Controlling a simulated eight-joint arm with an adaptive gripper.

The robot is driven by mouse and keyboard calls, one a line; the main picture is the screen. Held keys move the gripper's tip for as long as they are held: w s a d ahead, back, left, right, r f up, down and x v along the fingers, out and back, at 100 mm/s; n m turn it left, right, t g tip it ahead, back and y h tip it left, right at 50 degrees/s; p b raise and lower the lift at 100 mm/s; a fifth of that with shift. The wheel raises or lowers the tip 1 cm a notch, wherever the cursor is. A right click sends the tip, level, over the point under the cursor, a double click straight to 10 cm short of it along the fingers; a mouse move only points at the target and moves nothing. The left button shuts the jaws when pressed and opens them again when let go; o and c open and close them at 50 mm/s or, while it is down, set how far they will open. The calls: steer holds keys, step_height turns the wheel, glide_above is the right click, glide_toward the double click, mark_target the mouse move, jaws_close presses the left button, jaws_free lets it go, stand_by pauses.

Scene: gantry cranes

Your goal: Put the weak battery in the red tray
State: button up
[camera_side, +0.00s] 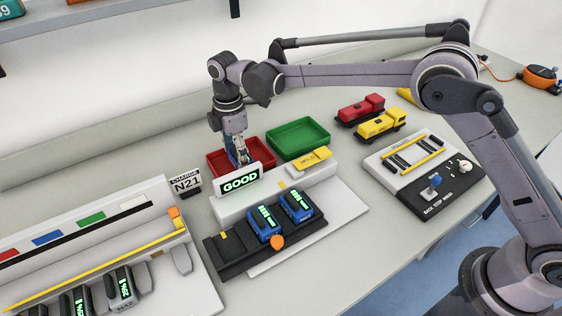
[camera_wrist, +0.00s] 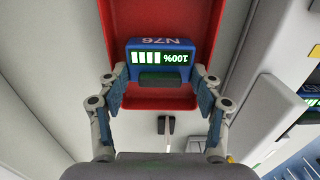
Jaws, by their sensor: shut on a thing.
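My gripper (camera_side: 237,158) points down over the red tray (camera_side: 214,160), behind the "GOOD" display (camera_side: 240,181). In the wrist view my gripper (camera_wrist: 161,82) is shut on a blue battery (camera_wrist: 160,45). That battery is labelled N76 and reads 100% with several lit bars, upside down in the picture. The red tray (camera_wrist: 160,12) lies beneath and around it. Whether the battery touches the tray floor I cannot tell. Two other blue batteries, one at the left (camera_side: 264,222) and one at the right (camera_side: 297,206), sit in the black holder before the display, with lit screens.
A green tray (camera_side: 297,137) stands right of the red one, with a yellow piece (camera_side: 311,159) in front.

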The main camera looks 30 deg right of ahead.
steer(key=shift+f, duration=0.1)
steer(key=o, duration=1.3)
step_height(320, 180, up, 12)
steer(key=s+d+r+m+t, duration=0.25)
steer(key=d+r+m, duration=0.2)
steer(key=d, duration=0.35)
steer(key=s+d+r+m, duration=0.3)
steer(key=s+d+m, duration=0.1)
steer(key=s+d, duration=0.4)
steer(key=s+d+f+m+t, duration=0.1)
steer(key=s+d+f+m, duration=0.2)
steer(key=s, duration=0.2)
steer(key=s+d+f+m+t, duration=0.2)
steer(key=s+d+f+m, duration=0.1)
steer(key=s, duration=0.2)
steer(key=s+d+f+m+t, duration=0.1)
steer(key=s+d+f+m, duration=0.2)
steer(key=s+d, duration=0.1)
steer(key=shift+s+f+m+t, duration=0.1)
steer(key=shift+s+m+t, duration=0.1)
steer(key=shift+s, duration=0.25)
steer(key=shift+s+f+m+t, duration=0.1)
steer(key=shift+s+t, duration=0.05)
steer(key=shift+s, duration=0.3)
